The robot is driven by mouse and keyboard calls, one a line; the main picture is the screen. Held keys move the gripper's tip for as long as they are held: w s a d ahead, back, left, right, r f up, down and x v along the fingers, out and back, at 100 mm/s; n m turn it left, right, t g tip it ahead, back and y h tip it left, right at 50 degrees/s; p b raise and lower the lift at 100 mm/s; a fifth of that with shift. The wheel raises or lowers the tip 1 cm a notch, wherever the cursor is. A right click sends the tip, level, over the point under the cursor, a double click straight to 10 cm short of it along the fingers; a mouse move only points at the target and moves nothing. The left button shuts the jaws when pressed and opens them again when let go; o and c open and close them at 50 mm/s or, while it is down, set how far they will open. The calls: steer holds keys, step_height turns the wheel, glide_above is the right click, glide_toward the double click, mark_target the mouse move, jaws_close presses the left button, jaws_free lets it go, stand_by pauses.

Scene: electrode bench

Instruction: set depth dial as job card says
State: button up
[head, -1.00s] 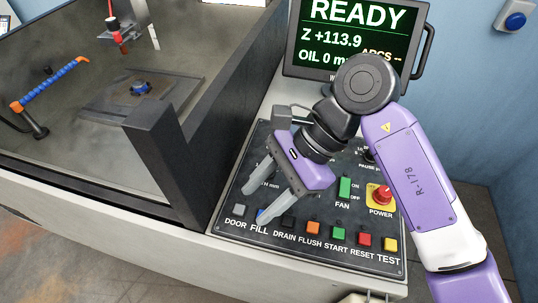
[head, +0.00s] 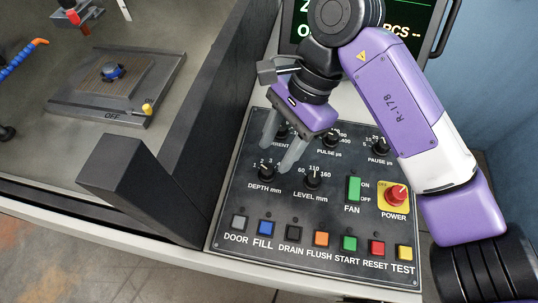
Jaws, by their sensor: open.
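The depth dial (head: 267,173) is a black knob with a white pointer and scale numbers, labelled DEPTH mm, on the dark control panel (head: 225,205) in the head view. My gripper (head: 279,155) is open, its two grey fingers pointing down over the panel just above and right of the depth dial. One finger tip appears close to the dial; whether it touches cannot be told. The fingers partly cover the current dial (head: 282,131) behind. No job card shows in the view.
The level dial (head: 313,179) sits just right of the depth dial. Pulse (head: 331,142) and pause (head: 380,147) dials are behind. A row of coloured buttons, including FILL (head: 265,228), lines the front edge. A red power knob (head: 396,195) is at right. The tank wall (head: 185,120) stands at left.

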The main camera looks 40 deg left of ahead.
mark_target(268, 169)
steer(key=shift+p+x, duration=0.3)
steer(key=shift+x, duration=2.1)
steer(key=shift+r, duration=0.1)
jaws_close()
